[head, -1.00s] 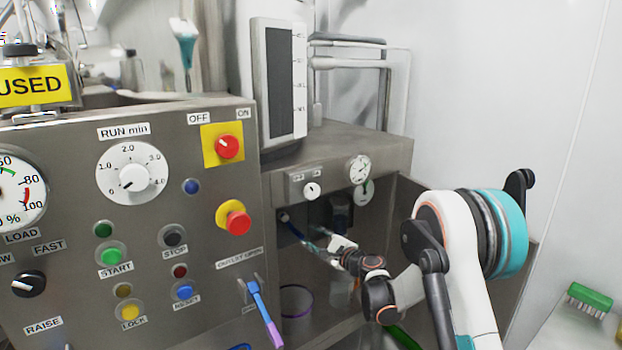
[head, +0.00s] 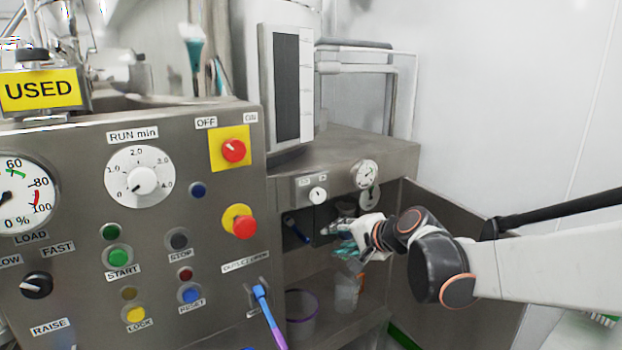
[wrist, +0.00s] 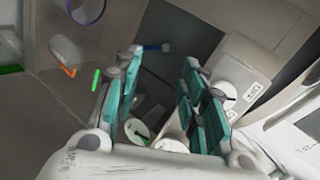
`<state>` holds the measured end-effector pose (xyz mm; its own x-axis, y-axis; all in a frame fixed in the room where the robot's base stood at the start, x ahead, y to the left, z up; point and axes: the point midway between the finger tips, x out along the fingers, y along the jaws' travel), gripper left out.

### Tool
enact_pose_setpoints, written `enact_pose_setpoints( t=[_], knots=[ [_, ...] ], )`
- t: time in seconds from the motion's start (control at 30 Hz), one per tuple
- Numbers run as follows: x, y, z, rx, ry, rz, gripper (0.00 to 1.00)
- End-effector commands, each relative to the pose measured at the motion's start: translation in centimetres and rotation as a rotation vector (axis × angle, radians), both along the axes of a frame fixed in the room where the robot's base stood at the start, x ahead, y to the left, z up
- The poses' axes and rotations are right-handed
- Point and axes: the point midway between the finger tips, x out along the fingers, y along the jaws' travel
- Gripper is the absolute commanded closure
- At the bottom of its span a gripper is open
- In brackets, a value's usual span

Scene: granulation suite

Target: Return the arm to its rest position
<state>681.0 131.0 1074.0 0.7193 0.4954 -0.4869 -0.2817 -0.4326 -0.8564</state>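My gripper (head: 345,232) is inside the open recess of the steel cabinet, below the small white knob (head: 318,195) and the round gauge (head: 366,174). My arm reaches it from the right side of the head view. In the wrist view my gripper (wrist: 163,58) has its two teal-padded fingers spread apart, with nothing held between them. The white knob on its labelled plate shows right of the fingers in the wrist view (wrist: 232,95). A blue handle (wrist: 155,47) lies beyond the fingertips.
A clear container (head: 347,292) and a purple-rimmed one (head: 300,310) stand on the lower shelf. A blue-purple lever (head: 268,315) sticks out from the control panel (head: 80,235) at left. The wall side at upper right is free.

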Motion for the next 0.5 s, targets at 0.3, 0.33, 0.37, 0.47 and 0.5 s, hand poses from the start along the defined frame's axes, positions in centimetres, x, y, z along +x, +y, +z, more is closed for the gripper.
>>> enact_pose_setpoints(
  t=[0.3,0.33,0.37,0.47,0.5],
  knots=[
    [-8.6,-2.7,0.7,-0.284,-0.015,0.091,0.62],
    [-9.4,-3.0,0.7,-0.312,-0.016,0.099,0.62],
    [-10.2,-3.3,0.7,-0.337,-0.017,0.108,0.62],
    [-12.9,-4.3,0.5,-0.427,-0.016,0.138,0.62],
    [-14.0,-4.7,0.3,-0.461,-0.016,0.150,0.62]
  ],
)
